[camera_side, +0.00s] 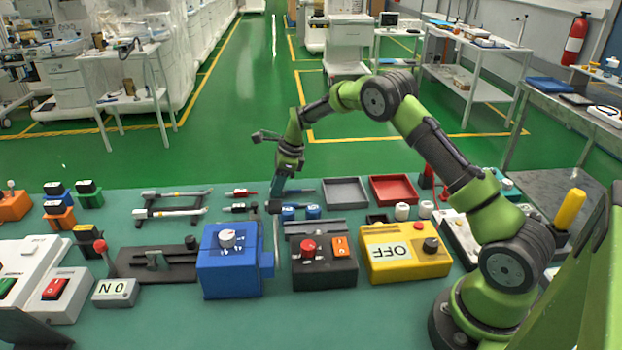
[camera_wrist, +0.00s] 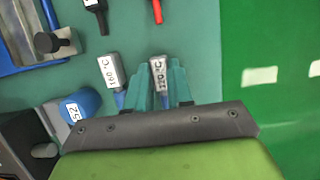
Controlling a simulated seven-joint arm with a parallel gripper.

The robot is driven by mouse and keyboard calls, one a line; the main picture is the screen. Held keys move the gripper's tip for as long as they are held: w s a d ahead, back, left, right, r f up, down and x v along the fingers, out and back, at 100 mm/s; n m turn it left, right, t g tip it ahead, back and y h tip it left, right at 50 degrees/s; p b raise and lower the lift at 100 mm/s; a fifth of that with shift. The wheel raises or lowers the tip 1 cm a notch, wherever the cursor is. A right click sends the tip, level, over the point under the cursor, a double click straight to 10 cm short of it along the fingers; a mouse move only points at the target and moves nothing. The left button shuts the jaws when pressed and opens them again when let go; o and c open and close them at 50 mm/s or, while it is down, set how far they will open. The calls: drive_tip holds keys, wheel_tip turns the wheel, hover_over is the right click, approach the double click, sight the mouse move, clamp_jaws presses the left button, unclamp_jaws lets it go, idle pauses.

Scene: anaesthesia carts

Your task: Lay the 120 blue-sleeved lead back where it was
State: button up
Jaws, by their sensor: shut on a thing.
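The 120 blue-sleeved lead shows in the wrist view as a grey block (camera_wrist: 158,69) with a white label, partly hidden, and some blue below it. It sits between the two teal fingers of my gripper (camera_wrist: 165,84), which is shut on it. A similar lead (camera_wrist: 112,72) labelled 160 °C, with a grey block and blue sleeve, lies just left of the fingers. In the side view my gripper (camera_side: 275,204) points down at the back of the green bench, left of a dark blue slim item (camera_side: 299,191). The held lead is not clear there, and its height is unclear.
Red-ended (camera_side: 242,193) and black-ended (camera_side: 240,208) leads lie left. Grey (camera_side: 345,180) and red trays sit right; a blue box (camera_side: 215,280) stands in front.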

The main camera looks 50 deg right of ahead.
drive_tip(key=o, duration=0.9)
drive_tip(key=shift+f, duration=0.1)
drive_tip(key=shift+c, duration=0.2)
drive_tip(key=s+a+r+n+t, duration=0.15)
drive_tip(key=s+r, duration=0.25)
drive_tip(key=r, duration=0.6)
drive_tip(key=s+r+n, duration=0.3)
drive_tip(key=s+r, duration=0.1)
drive_tip(key=r, duration=0.6)
drive_tip(key=s+a+r+n+t, duration=0.1)
drive_tip(key=s+a+r+n, duration=0.25)
drive_tip(key=s+n, duration=0.4)
drive_tip(key=s+a+r+n+t, duration=0.1)
drive_tip(key=s+a+r+n, duration=0.3)
drive_tip(key=s, duration=0.6)
drive_tip(key=s+a+f+n+t, duration=0.1)
drive_tip(key=s+a+f+n, duration=0.1)
drive_tip(key=s+f+n, duration=0.2)
drive_tip(key=s+n, duration=0.3)
drive_tip(key=s, duration=0.1)
drive_tip(key=shift+a+h, duration=0.25)
drive_tip(key=shift+h, duration=0.05)
